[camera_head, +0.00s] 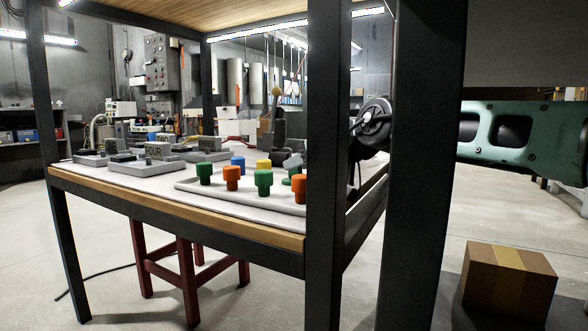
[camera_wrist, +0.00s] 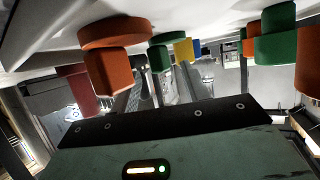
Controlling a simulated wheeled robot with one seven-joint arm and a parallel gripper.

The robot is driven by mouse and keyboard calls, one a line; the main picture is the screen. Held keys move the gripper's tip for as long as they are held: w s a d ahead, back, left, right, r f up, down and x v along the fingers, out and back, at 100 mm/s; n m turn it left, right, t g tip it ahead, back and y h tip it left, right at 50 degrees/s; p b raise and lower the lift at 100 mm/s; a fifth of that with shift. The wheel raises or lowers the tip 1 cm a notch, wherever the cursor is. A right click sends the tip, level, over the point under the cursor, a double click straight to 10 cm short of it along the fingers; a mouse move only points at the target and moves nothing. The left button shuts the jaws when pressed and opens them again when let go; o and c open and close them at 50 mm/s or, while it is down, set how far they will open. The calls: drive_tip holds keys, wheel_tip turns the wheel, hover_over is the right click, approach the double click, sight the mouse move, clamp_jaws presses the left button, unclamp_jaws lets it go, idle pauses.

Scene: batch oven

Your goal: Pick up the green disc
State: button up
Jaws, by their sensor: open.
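Several knobbed discs stand on a pale tray (camera_head: 190,187) on the workbench. In the head view, green discs show at the left (camera_head: 204,173), at the front middle (camera_head: 264,183) and, partly hidden, behind the front orange one. The pictures do not single one out. In the wrist view, which looks upside down, a green disc (camera_wrist: 160,55) is near the middle and another (camera_wrist: 277,40) at upper right. My gripper (camera_wrist: 162,74) is open, its fingers dim in the wrist view, with nothing visibly held. In the head view I cannot make out its fingertips.
Orange (camera_head: 232,178), blue (camera_head: 238,163) and yellow (camera_head: 263,165) discs stand close by on the tray. Dark posts (camera_head: 328,150) frame the bench, under an overhead shelf (camera_head: 200,12). Grey fixtures (camera_head: 150,167) fill the bench's left. A cardboard box (camera_head: 507,282) is at lower right.

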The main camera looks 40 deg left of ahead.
drive_tip(key=shift+a, duration=0.1)
drive_tip(key=shift+c, duration=0.4)
clamp_jaws()
drive_tip(key=shift+r, duration=0.15)
